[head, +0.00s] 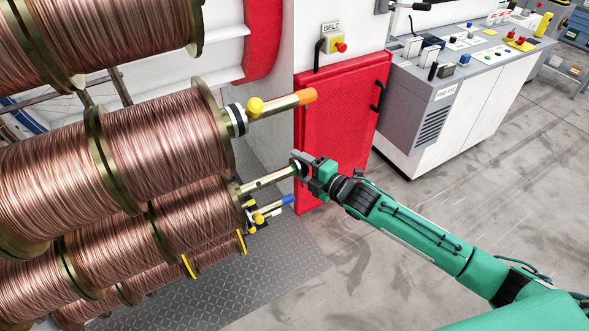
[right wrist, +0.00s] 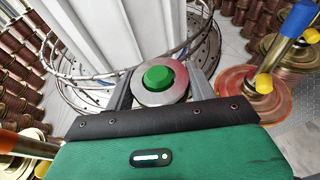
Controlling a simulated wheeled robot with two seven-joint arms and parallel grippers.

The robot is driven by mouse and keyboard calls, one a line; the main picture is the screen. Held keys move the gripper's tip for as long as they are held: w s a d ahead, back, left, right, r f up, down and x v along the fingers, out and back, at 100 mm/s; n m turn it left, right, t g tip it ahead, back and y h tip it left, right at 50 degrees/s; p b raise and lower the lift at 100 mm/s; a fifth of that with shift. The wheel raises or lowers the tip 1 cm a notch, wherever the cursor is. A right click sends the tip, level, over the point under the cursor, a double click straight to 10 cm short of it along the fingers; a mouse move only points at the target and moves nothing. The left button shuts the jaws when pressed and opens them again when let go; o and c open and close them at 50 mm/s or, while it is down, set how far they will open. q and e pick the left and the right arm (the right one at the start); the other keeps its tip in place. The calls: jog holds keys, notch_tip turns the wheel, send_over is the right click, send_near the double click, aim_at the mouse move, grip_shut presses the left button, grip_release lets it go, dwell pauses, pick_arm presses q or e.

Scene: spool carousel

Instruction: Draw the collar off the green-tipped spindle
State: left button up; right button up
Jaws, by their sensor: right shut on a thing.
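The green-tipped spindle (head: 266,181) sticks out from a copper wire spool toward my right gripper (head: 302,166) in the head view. Its green tip (right wrist: 158,77) shows in the right wrist view, face on to the camera; in the head view my gripper hides it. The collar (right wrist: 160,98) is a grey metal ring around the green tip. My right gripper is shut on the collar, one finger on each side of it, at the outer end of the spindle. Whether the collar still overlaps the spindle's end cannot be told. My left gripper is not in view.
An orange-tipped spindle (head: 285,104) with a yellow knob (head: 255,106) lies above, and a blue-tipped spindle (head: 280,206) just below. Copper spools (head: 150,140) fill the left. A red cabinet (head: 345,115) stands behind my gripper. The floor at right is clear.

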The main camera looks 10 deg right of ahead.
jog(key=shift+w+d, duration=0.25)
jog(key=shift+d, duration=0.4)
jog(key=shift+w+d, duration=0.2)
jog(key=shift+d, duration=0.4)
jog(key=d, duration=0.2)
jog(key=w+d, duration=0.1)
jog(key=shift+w+d+b, duration=0.1)
jog(key=shift+d+b, duration=0.25)
jog(key=s+d+p, duration=0.2)
jog(key=s+d, duration=0.1)
jog(key=s, duration=0.8)
jog(key=shift+s+d+p, duration=0.25)
jog(key=shift+d+p, duration=0.05)
